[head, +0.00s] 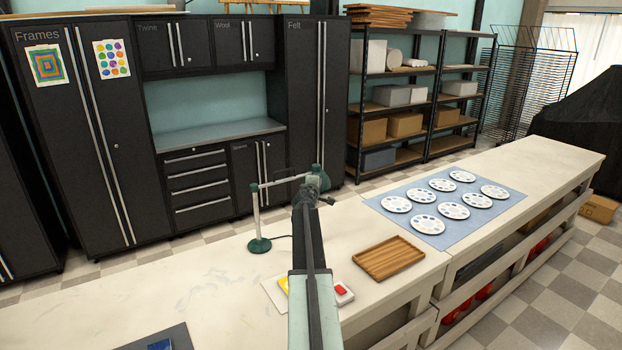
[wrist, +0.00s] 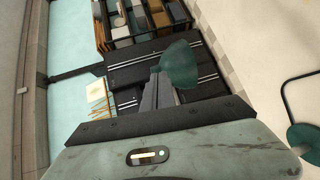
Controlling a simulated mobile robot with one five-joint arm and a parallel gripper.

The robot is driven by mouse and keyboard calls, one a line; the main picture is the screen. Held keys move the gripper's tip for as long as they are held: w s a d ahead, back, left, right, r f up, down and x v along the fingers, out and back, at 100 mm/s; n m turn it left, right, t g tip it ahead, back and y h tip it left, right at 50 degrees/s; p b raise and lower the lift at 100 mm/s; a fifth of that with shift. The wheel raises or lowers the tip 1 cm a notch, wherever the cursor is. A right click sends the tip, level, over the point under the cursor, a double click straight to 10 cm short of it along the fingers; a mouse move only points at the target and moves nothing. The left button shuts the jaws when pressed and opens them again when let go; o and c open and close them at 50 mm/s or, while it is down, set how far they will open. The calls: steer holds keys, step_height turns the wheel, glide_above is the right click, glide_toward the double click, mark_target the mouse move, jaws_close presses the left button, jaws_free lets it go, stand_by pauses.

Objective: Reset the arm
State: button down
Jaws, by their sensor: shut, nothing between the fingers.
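My gripper (head: 312,198) is raised above the pale counter at the middle of the head view. In the wrist view its grey fingers (wrist: 160,92) are together with nothing held between them. The dark green head (head: 318,180) of a desk lamp (head: 256,215) is right by the fingertips in the head view. A green cone shape (wrist: 181,64) overlaps the fingers' right side in the wrist view. I cannot tell whether they touch.
Paint palettes (head: 442,184) rest on a blue mat (head: 375,204) at right. Dark cabinets (head: 60,150) and shelves (head: 400,75) stand behind. The counter's left part is mostly bare.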

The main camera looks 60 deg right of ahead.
steer(key=shift+s+a+r, duration=0.15)
steer(key=shift+s+a, duration=0.1)
steer(key=shift+s, duration=0.35)
steer(key=shift+s+a+r, duration=0.1)
steer(key=shift+s+a, duration=0.1)
steer(key=shift+s, duration=0.35)
